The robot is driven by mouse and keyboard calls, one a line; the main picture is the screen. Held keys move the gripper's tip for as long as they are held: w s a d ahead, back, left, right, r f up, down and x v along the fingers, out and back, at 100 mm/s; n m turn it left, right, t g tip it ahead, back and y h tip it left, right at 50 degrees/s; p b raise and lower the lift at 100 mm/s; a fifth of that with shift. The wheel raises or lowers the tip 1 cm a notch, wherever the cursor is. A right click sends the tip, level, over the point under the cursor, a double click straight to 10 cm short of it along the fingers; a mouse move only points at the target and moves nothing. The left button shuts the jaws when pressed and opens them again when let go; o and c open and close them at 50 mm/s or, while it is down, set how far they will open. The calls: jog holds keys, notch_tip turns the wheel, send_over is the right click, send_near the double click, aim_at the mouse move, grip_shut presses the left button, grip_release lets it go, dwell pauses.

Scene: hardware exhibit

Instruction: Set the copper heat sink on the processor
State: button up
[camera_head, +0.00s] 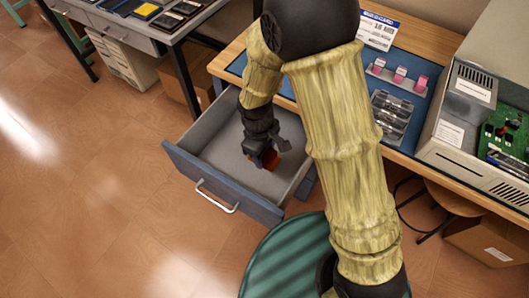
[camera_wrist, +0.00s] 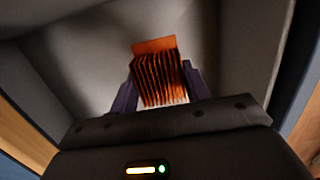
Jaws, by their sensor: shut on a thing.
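The copper heat sink (camera_wrist: 158,78), an orange finned block, sits between the two fingers of my gripper (camera_wrist: 160,90) in the wrist view. My gripper is shut on it, inside the open drawer. In the head view, my gripper (camera_head: 266,152) and a small reddish part of the heat sink (camera_head: 270,161) show low in the drawer. I cannot tell whether the heat sink touches the drawer floor. A green circuit board (camera_head: 509,135) lies in the opened grey case at the right. The processor cannot be clearly made out on it.
The pulled-out drawer (camera_head: 220,150) has grey walls and a blue front around my gripper. The workbench (camera_head: 429,40) holds pink-topped items (camera_head: 400,74), a clear compartment box (camera_head: 391,115) and the grey case (camera_head: 452,125). A stool and cardboard box stand below.

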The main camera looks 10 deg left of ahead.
aim_at(269, 150)
jog(key=shift+r, duration=0.1)
jog(key=shift+m, duration=0.5)
jog(key=r+p, duration=0.2)
jog(key=w+r+p, duration=0.1)
jog(key=r+p, duration=0.1)
jog(key=r, duration=0.1)
jog(key=d+r+p, duration=0.1)
jog(key=r+p, duration=0.1)
jog(key=shift+w+r+p, duration=0.15)
jog(key=shift+r+p, duration=0.1)
jog(key=shift+p, duration=0.15)
jog(key=w+d+r+m+p, duration=0.5)
jog(key=d+p, duration=0.5)
jog(key=p, duration=0.4)
jog(key=w+d+r+m+y+p, duration=0.1)
jog(key=w+d+r+m+p, duration=0.5)
jog(key=d+r+p, duration=0.4)
jog(key=d+m+p, duration=0.1)
jog(key=p, duration=0.4)
jog(key=shift+w+d+r+m+g, duration=0.2)
jog(key=shift+w+m+g, duration=0.1)
jog(key=shift+g, duration=0.1)
jog(key=shift+w, duration=0.1)
